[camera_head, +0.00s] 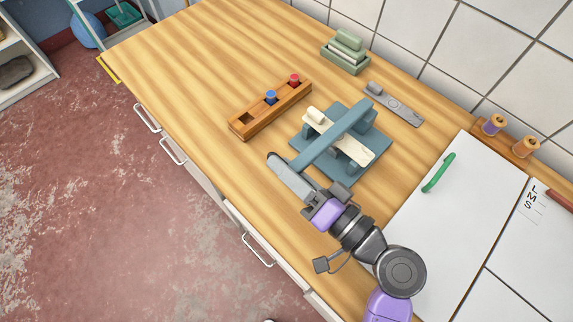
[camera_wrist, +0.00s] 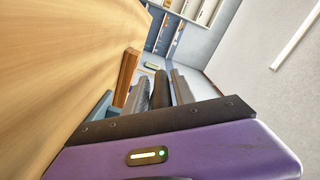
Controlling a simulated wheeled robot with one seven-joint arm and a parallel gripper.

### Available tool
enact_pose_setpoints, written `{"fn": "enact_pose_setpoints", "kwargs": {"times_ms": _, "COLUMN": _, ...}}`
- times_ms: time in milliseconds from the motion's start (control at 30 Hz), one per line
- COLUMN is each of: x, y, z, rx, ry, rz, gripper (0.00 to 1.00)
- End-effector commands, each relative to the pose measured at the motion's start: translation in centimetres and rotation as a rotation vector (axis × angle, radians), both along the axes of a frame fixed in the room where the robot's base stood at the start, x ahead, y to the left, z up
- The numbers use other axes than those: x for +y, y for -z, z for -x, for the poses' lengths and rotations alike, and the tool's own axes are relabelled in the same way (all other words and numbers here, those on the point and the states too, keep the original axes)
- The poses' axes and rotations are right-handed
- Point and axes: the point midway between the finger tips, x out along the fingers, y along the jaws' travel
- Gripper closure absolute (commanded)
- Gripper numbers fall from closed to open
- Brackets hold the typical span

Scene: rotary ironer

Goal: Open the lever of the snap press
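The snap press has a blue-grey base (camera_head: 376,140), a cream plate (camera_head: 357,152) and a long blue-grey lever (camera_head: 335,133) that slants across the top. The lever's near end meets a thick grey handle (camera_head: 290,178), left of the base. My gripper (camera_head: 318,199) is at the handle's near end, with a finger on either side. In the wrist view my gripper's two grey fingers (camera_wrist: 160,92) flank a dark round bar (camera_wrist: 160,88), which appears to be the handle, with no clear gap. Contact at the fingertips is partly hidden.
Behind the press lie a grey metal plate (camera_head: 397,105) and a green box (camera_head: 345,55). A wooden block (camera_head: 272,112) with blue and red pegs stands left of it. A white board (camera_head: 440,225) with a green piece (camera_head: 438,173) lies right. The far-left counter is clear.

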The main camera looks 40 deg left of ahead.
Motion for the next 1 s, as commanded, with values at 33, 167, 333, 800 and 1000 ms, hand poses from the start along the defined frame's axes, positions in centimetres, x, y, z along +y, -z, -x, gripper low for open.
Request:
{"fn": "enact_pose_setpoints", "kwargs": {"times_ms": 33, "x": -0.01, "y": -0.02, "z": 0.02, "rx": 0.000, "ry": -0.001, "rz": -0.001, "gripper": 0.82}}
{"fn": "enact_pose_setpoints", "kwargs": {"times_ms": 167, "x": -0.02, "y": -0.02, "z": 0.02, "rx": 0.000, "ry": -0.001, "rz": -0.001, "gripper": 1.00}}
{"fn": "enact_pose_setpoints", "kwargs": {"times_ms": 333, "x": -0.02, "y": -0.03, "z": 0.01, "rx": -0.001, "ry": 0.000, "rz": 0.000, "gripper": 1.00}}
{"fn": "enact_pose_setpoints", "kwargs": {"times_ms": 800, "x": -0.04, "y": -0.08, "z": -0.01, "rx": -0.003, "ry": -0.001, "rz": -0.001, "gripper": 1.00}}
{"fn": "enact_pose_setpoints", "kwargs": {"times_ms": 1000, "x": -0.04, "y": -0.09, "z": -0.02, "rx": -0.003, "ry": 0.000, "rz": -0.001, "gripper": 1.00}}
